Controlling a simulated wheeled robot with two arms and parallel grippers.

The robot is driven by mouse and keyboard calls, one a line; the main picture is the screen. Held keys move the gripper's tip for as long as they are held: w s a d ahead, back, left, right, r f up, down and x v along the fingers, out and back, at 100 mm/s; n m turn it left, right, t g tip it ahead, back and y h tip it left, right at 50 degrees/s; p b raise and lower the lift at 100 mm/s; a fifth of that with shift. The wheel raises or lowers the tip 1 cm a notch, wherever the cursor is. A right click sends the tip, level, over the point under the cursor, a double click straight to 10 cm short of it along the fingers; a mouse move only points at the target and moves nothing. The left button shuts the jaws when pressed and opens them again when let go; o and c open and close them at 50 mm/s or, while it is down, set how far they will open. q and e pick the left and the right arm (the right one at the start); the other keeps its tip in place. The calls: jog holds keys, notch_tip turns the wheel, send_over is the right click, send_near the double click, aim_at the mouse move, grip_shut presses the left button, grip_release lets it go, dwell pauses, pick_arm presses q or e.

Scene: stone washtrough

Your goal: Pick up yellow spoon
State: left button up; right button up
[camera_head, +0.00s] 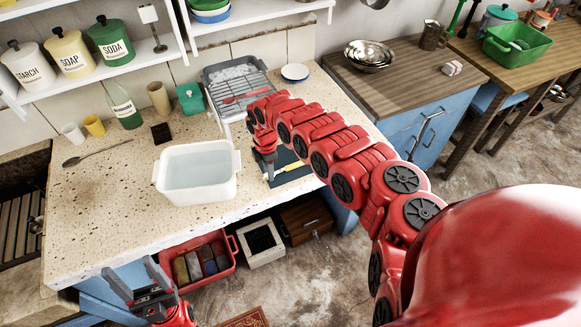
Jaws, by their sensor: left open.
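A slim yellow utensil (293,167), which looks like the yellow spoon, lies on a dark mat (281,158) at the right end of the speckled counter. Its left end is close to my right gripper, and its exact shape is too small to tell. My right gripper (268,174) points down at the left side of the mat. Its fingertips are small and partly hidden, so I cannot tell whether it is open or touches the utensil. My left gripper (137,283) is open and empty, low in front of the counter's front edge.
A white basin of water (197,192) stands left of my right gripper. A dish rack (237,87) with a red utensil (246,96) is behind. A grey ladle (97,152), a green bottle (123,108) and cups are at the left. A red crate (213,284) sits below.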

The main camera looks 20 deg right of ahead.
grip_shut()
jog(key=shift+r, duration=0.1)
